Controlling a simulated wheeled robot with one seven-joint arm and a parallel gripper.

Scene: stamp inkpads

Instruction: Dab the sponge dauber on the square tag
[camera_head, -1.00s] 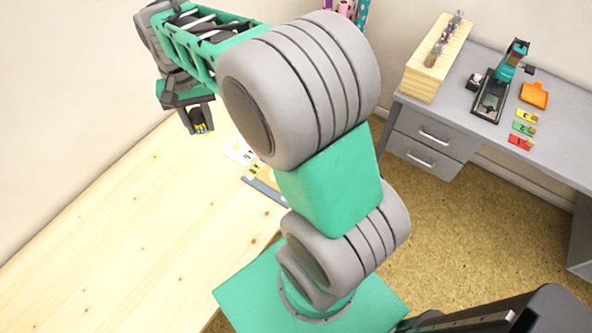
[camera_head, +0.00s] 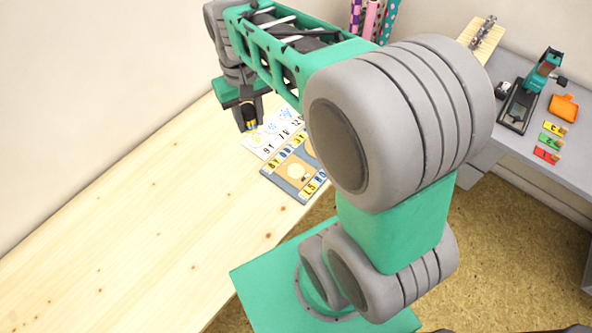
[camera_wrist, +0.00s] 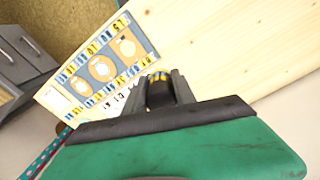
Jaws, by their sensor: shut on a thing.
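My gripper (camera_head: 249,118) is shut on a small dark cylinder with yellow and blue bands, which seems to be the sponge dauber (camera_head: 251,125). In the wrist view the dauber (camera_wrist: 159,93) sits between my fingers (camera_wrist: 160,86). In the head view it appears by the left edge of a white printed sheet; its height above the table is unclear. A blue-grey sheet with orange panels (camera_head: 297,190) lies beside it.
The white sheet (camera_head: 258,142) has dark characters. The light wooden table (camera_head: 150,220) is bare to the left. A grey desk (camera_head: 520,150) at right holds a stamp press (camera_head: 545,72), an orange item (camera_head: 563,107) and several colored clips. Patterned rolls (camera_head: 372,18) stand behind.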

